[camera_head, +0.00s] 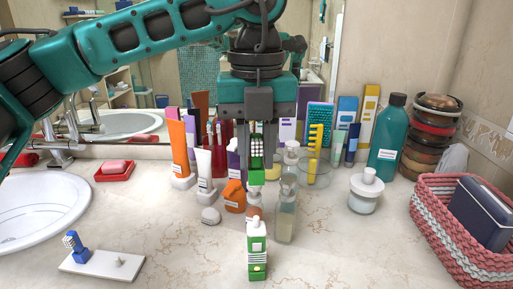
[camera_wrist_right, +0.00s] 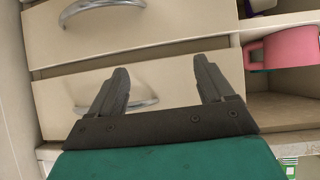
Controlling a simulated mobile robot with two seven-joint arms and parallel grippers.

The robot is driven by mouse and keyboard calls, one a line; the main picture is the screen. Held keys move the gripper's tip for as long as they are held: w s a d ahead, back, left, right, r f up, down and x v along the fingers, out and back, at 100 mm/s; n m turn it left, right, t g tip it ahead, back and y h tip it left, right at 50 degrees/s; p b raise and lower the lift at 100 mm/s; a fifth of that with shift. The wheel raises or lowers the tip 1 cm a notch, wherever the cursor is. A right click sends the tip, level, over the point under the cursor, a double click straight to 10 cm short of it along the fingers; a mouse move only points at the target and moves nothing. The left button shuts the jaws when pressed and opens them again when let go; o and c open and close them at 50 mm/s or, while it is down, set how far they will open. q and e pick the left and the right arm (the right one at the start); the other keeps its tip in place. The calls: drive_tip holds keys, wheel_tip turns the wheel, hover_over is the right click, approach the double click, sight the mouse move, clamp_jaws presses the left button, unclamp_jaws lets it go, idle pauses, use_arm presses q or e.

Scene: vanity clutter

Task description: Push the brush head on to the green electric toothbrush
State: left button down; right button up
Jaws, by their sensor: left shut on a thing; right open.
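The green electric toothbrush (camera_head: 257,262) stands upright at the front middle of the counter, its green and white body topped by a narrow brownish tip. My left gripper (camera_head: 256,143) points down above and slightly behind it in the picture. It is shut on a brush head (camera_head: 256,174) with white bristles and a green lower part. A gap shows between the brush head and the toothbrush's tip, so they look apart. My right gripper (camera_wrist_right: 160,78) is open and empty in the right wrist view, in front of drawers; it is not seen in the head view.
A clear pump bottle (camera_head: 286,210) stands close right of the toothbrush; an orange bottle (camera_head: 234,196) is to its left. A white stand (camera_head: 100,264) bears a blue brush head (camera_head: 77,245). A woven basket (camera_head: 425,225) is right. Drawers (camera_wrist_right: 170,90) face my right gripper.

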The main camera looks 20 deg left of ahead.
use_arm(q)
drive_tip(key=b, duration=0.5)
hover_over(256, 217)
drive_tip(key=shift+f, duration=2.9)
drive_tip(key=shift+f+b, duration=1.6)
drive_tip(key=c, duration=0.9)
unclamp_jaws()
drive_tip(key=shift+o, duration=0.2)
